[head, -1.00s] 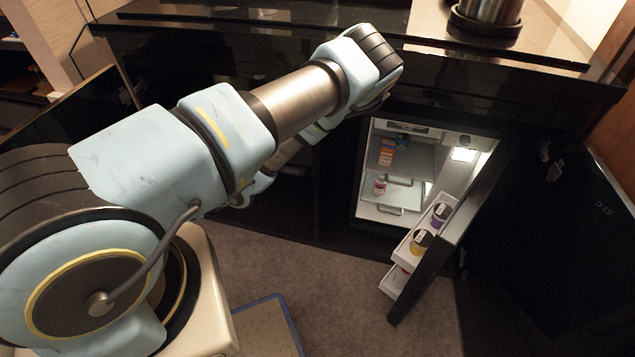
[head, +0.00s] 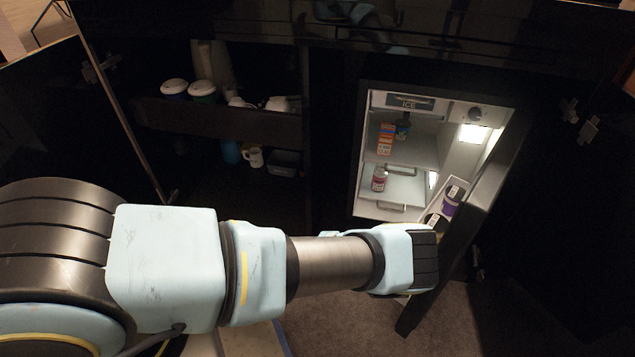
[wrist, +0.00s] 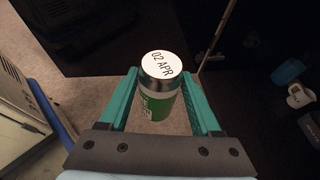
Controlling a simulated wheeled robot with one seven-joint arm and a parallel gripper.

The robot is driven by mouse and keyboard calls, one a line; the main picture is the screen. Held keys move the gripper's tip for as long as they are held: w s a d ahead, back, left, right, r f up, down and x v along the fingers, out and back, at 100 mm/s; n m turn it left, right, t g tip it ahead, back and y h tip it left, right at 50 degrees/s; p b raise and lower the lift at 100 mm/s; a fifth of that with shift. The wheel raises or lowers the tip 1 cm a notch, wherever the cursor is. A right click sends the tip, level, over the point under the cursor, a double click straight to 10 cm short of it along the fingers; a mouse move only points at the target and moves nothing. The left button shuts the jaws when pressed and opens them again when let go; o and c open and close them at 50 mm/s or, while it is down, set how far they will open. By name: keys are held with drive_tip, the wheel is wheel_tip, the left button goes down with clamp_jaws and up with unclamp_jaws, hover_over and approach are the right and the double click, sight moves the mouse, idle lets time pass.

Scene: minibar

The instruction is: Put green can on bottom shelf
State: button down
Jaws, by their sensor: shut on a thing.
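The green can (wrist: 158,104) with a white lid marked "02 APR" is upright between the two teal fingers of my gripper (wrist: 161,78) in the wrist view. The fingers are shut on its sides. In the head view my arm's wrist hides the gripper and the can. The open mini fridge (head: 365,130) has an upper shelf (head: 424,142) and a lower shelf (head: 408,186). A white-and-red container (head: 379,179) stands at the left of the lower shelf; the rest of its visible surface looks clear. My wrist is in front of and below the fridge opening.
The open fridge door (head: 462,243) stands to the right, with a purple-labelled container (head: 452,198) in its rack. An orange box (head: 386,139) and a dark blue can (head: 403,129) are on the upper shelf. The dark cabinet at left holds lidded cups (head: 202,90) and a white mug (head: 253,157).

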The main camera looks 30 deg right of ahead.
drive_tip(key=w+d+r+m+t+h+b, duration=0.1)
drive_tip(key=w+r+m+t+h+b, duration=0.1)
drive_tip(key=w+m+h+b, duration=0.6)
drive_tip(key=w+t+h+b, duration=0.1)
drive_tip(key=w+b, duration=0.2)
drive_tip(key=w, duration=0.1)
drive_tip(key=shift+w+d+r+b, duration=0.15)
drive_tip(key=shift+d+r+b, duration=0.05)
drive_tip(key=shift+d+b, duration=0.1)
